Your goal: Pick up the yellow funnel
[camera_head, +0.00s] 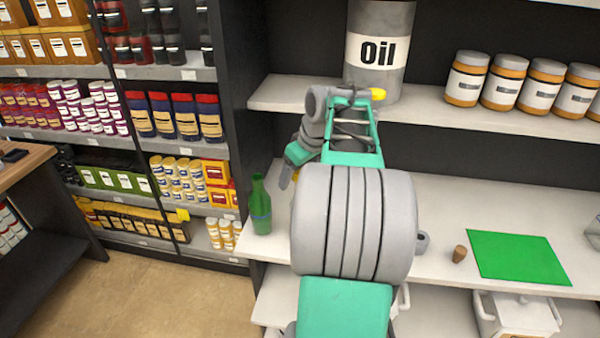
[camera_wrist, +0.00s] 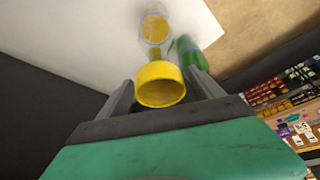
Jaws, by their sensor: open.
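The yellow funnel (camera_wrist: 161,86) shows in the wrist view, with its wide round mouth towards the camera. It lies between the two fingers of my gripper (camera_wrist: 160,92), which are apart, with a gap on each side. Its narrow part points to a clear container with orange-yellow contents (camera_wrist: 155,28); I cannot tell whether it sits in it. In the head view my gripper (camera_head: 284,178) is over the counter, near a green bottle (camera_head: 260,207).
The green bottle also stands close to the funnel in the wrist view (camera_wrist: 187,50). A shelf (camera_head: 425,112) with a large oil drum (camera_head: 379,82) and several jars is above the counter. A green mat (camera_head: 515,257) and small brown cork (camera_head: 460,254) lie to the right.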

